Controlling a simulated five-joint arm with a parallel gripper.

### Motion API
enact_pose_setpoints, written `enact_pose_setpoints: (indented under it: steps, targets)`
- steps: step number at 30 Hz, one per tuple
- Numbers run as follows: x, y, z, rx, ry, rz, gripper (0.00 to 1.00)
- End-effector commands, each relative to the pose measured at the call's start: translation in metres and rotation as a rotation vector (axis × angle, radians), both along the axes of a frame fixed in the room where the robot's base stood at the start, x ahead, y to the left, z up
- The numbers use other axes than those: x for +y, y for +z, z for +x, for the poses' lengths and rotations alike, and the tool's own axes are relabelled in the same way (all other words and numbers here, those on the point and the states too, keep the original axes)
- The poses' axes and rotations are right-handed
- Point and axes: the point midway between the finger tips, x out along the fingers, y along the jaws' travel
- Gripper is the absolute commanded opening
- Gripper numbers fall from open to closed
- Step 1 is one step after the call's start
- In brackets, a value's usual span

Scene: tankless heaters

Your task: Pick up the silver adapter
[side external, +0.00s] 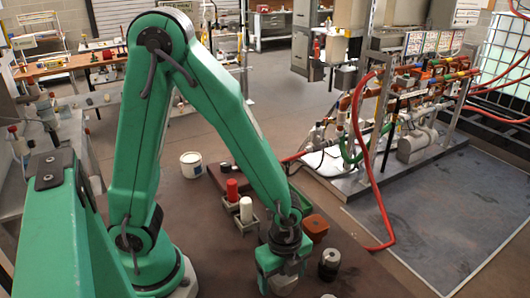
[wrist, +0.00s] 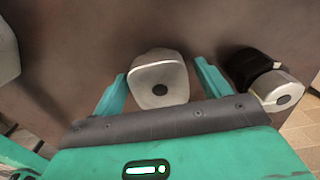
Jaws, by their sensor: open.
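The silver adapter (wrist: 158,88) is a pale grey, rounded piece with a dark hole in its face. In the wrist view it sits between the two green fingers of my gripper (wrist: 160,71), which are open with a gap visible on each side. In the side view my gripper (side external: 282,274) points down low over the brown table, and a grey piece, apparently the adapter (side external: 284,286), shows partly hidden at its tips.
A black and silver cylinder (wrist: 268,77) stands close to the right finger; it also shows in the side view (side external: 329,264). A white can (side external: 191,166) is farther back.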

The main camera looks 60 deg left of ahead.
Motion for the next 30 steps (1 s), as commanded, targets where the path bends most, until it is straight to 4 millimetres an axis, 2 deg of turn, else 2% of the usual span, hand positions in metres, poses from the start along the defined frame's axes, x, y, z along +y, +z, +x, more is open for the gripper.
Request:
enact_pose_setpoints:
  steps: [6,22,23,30]
  targets:
    - [0.0001,-0.0105,-0.0002,0.000,0.000,0.000,0.76]
    - [0.0001,-0.0110,0.0000,0.000,0.000,0.000,0.76]
    - [0.0001,-0.0110,0.0000,0.000,0.000,0.000,0.72]
    - [0.0001,-0.0110,0.0000,0.000,0.000,0.000,0.25]
